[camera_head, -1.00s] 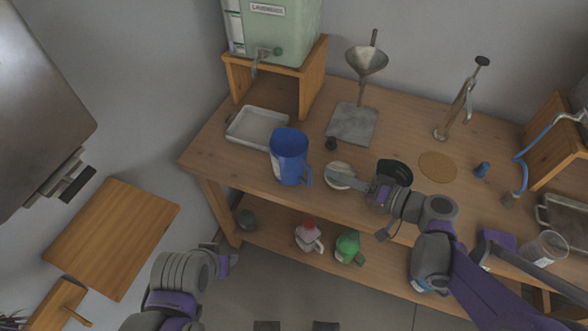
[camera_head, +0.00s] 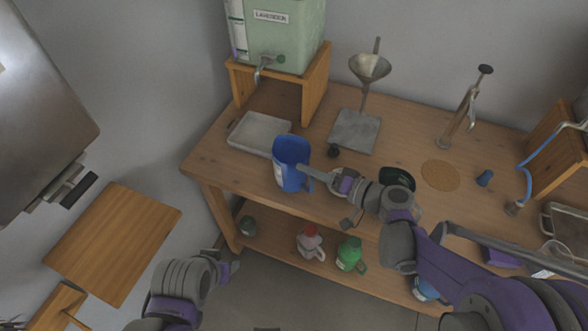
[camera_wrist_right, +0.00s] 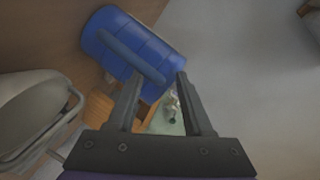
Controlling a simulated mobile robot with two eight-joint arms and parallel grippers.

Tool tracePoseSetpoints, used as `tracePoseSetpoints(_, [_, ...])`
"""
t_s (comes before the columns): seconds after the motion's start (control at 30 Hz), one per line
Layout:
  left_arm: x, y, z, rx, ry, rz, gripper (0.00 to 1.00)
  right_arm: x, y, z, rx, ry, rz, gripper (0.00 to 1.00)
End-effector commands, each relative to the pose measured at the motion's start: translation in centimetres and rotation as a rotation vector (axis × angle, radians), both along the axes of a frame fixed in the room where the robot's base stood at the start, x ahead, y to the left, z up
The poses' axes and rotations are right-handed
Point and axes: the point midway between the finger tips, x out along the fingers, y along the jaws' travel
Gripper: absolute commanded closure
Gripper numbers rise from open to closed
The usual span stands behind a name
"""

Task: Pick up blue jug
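The blue jug (camera_head: 288,165) stands upright on the wooden table near its front left edge, with its handle towards the right. My right gripper (camera_head: 303,170) is beside the jug's handle side. In the right wrist view the blue jug (camera_wrist_right: 140,48) shows large, with its handle partly between the two spread fingers of my right gripper (camera_wrist_right: 158,82). The fingers are apart and I cannot tell whether they touch the handle. My left gripper (camera_head: 232,262) is low at the left, away from the table top; its fingers are too small to read.
A grey tray (camera_head: 245,133) lies just behind the jug, below a green dispenser (camera_head: 285,35) on a wooden stand. A funnel stand (camera_head: 355,130) is to the right. Red-topped and green jugs (camera_head: 350,254) sit on the lower shelf.

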Motion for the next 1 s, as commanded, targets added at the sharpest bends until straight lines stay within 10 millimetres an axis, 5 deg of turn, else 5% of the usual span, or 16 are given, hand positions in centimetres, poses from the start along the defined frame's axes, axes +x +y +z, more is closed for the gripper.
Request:
tracePoseSetpoints(0.3, [0.0,0.0,0.0,0.0,0.0,0.0,0.5,-0.01,-0.03,0.0,0.0,0.0,0.0,1.0])
tracePoseSetpoints(1.0, [0.0,0.0,-0.01,0.0,0.0,0.0,0.5,-0.01,-0.03,-0.05,-0.002,0.0,0.001,1.0])
